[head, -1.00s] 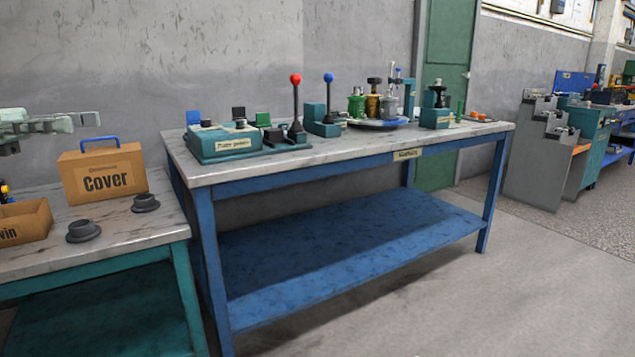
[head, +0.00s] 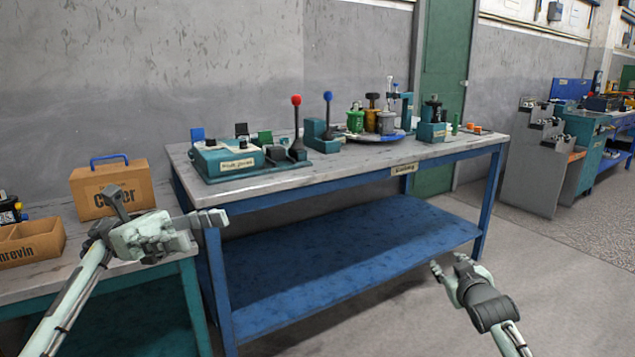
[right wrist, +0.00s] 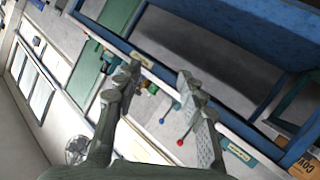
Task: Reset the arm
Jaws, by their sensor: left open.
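My left gripper (head: 165,208) is in the head view, in front of the left table, with its fingers spread and nothing between them. It covers part of that table's front edge. My right gripper (head: 448,263) is in front of the blue bench's right side, over the floor. In the right wrist view my right gripper's two fingers (right wrist: 159,72) stand apart with only the distant bench between them.
The blue workbench (head: 350,160) carries a teal box (head: 228,161), a red-knobbed lever (head: 297,125), a blue-knobbed lever (head: 328,118) and a round tray (head: 370,137) of parts. A Cover box (head: 95,172) and an open bin (head: 30,243) are on the left table.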

